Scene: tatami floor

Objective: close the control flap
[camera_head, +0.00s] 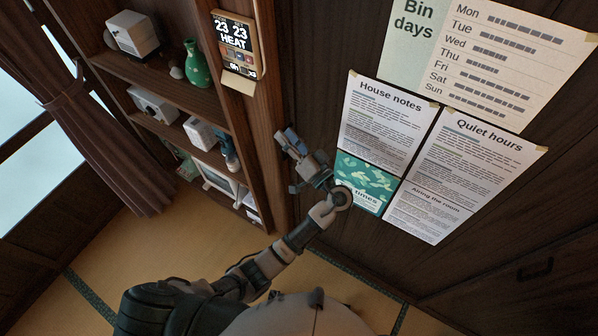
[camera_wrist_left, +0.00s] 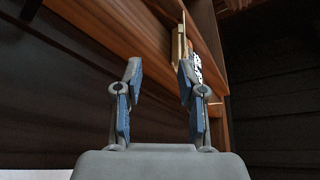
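The control panel (camera_head: 237,42) is a tan-framed unit with a lit display reading "23 23 HEAT", mounted on the wooden post. Its cream control flap (camera_head: 239,80) hangs open at the panel's lower edge, sticking outward below a row of small buttons. My left gripper (camera_head: 285,138) is below and to the right of the flap, apart from it, in front of the dark wall. In the left wrist view the two blue-padded fingers (camera_wrist_left: 160,95) stand apart with nothing between them. The panel (camera_wrist_left: 196,68) and the flap (camera_wrist_left: 179,45) show beyond the right finger, which partly hides the panel.
Wooden shelves (camera_head: 165,110) with a green vase (camera_head: 197,65) and white boxes stand left of the post. Paper notices (camera_head: 386,120) and a green card (camera_head: 365,182) are on the wall beside my left gripper. The space between gripper and panel looks clear.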

